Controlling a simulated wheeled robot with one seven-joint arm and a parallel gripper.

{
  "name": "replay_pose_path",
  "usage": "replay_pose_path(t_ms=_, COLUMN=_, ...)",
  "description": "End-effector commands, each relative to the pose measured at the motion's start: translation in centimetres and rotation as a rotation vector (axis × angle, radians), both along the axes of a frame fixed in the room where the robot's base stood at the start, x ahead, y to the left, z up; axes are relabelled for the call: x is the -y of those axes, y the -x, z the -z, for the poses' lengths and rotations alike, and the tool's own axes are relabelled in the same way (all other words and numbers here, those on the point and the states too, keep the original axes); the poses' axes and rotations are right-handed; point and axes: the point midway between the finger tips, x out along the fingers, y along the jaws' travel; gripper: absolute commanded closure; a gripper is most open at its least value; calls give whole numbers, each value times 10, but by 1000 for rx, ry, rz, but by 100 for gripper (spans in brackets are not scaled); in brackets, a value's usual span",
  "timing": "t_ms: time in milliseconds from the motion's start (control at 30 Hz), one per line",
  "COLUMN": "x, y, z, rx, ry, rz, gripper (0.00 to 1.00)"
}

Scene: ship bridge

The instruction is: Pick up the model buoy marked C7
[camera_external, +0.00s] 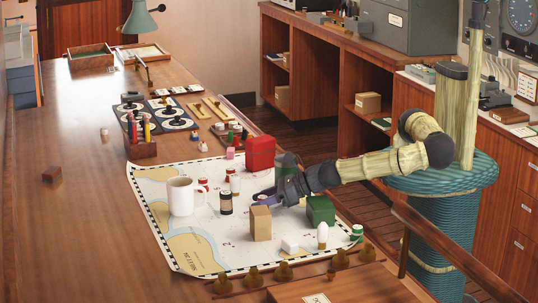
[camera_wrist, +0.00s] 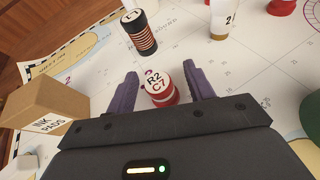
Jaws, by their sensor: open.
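The gripper is open. In the external view my gripper (camera_external: 264,195) is low over the chart, and I cannot make out that buoy there. A dark cylinder with copper-coloured bands (camera_wrist: 140,34) stands just ahead; its top mark is hard to read. It shows left of the gripper in the external view (camera_external: 226,203).
A cardboard box marked "INK PADS" (camera_wrist: 40,108) stands close to the left finger.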

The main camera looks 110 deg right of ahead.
Motion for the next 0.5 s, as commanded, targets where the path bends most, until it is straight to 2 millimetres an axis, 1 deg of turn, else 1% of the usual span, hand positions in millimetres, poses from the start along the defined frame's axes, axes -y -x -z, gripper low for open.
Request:
replay_pose_path(t_ms=367, x=0, y=0, z=0, rx=0, ry=0, rz=0, gripper=47)
replay_pose_path(t_ms=400, x=0, y=0, z=0, rx=0, ry=0, rz=0, gripper=49)
replay_pose_path(t_ms=467, x=0, y=0, z=0, rx=0, ry=0, rz=0, gripper=61)
replay_pose_path(t_ms=500, x=0, y=0, z=0, rx=0, ry=-1, rz=0, gripper=69)
